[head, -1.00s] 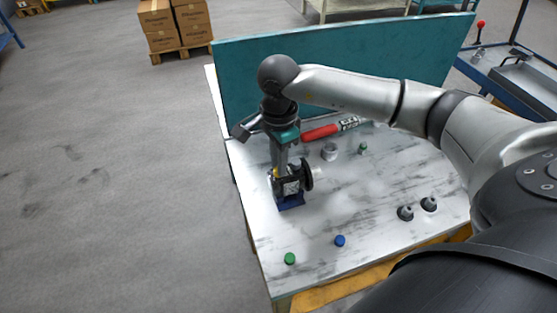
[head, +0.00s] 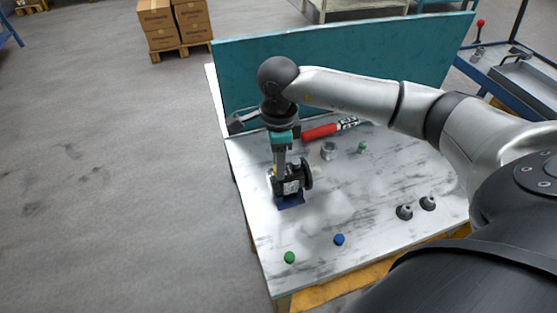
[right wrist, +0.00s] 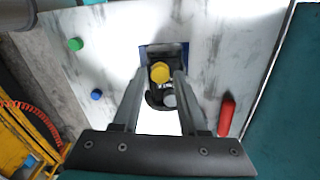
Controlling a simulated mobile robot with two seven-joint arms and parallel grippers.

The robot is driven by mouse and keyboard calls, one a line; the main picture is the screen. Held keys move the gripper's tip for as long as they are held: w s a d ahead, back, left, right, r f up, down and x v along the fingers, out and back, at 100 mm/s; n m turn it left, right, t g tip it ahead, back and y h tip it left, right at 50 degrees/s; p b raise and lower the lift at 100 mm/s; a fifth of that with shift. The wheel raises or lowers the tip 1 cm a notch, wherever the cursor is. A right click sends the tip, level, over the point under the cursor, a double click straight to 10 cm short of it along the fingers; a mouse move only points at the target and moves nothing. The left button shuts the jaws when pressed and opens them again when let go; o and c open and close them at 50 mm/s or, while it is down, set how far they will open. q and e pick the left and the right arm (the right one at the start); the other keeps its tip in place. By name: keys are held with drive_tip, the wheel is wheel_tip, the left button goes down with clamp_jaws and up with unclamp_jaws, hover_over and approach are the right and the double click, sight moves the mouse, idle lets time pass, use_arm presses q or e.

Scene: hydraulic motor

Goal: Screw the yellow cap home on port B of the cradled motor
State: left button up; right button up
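The motor (head: 294,187), dark with a pale label, sits in a blue cradle (head: 291,204) on the table. My right gripper (head: 280,172) points straight down over it. In the right wrist view the yellow cap (right wrist: 160,72) is on top of the motor, between the fingertips of the right gripper (right wrist: 161,75). A narrow gap shows on each side of the cap, so the fingers look open around it. The port under the cap is hidden, and I cannot tell how far down the cap sits. My left gripper is in neither view.
A green cap (head: 289,257) and a blue cap (head: 339,240) lie near the table's front. Two dark fittings (head: 405,212) stand at the right. A metal ring (head: 328,151), a small green-topped part (head: 362,148) and a red tool (head: 320,132) lie behind. A teal panel (head: 350,70) closes the back.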

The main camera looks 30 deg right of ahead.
idle(0.3)
drive_tip(key=shift+n+b, duration=0.7)
drive_tip(key=shift+n, duration=0.2)
drive_tip(key=n+b, duration=0.1)
drive_tip(key=n, duration=0.2)
drive_tip(key=shift+f+n+b, duration=0.1)
drive_tip(key=shift+n+b, duration=0.2)
drive_tip(key=shift+b, duration=0.1)
drive_tip(key=n+b, duration=0.1)
drive_tip(key=n, duration=0.2)
drive_tip(key=shift+b, duration=0.35)
drive_tip(key=shift+n, duration=1)
drive_tip(key=shift+b, duration=0.5)
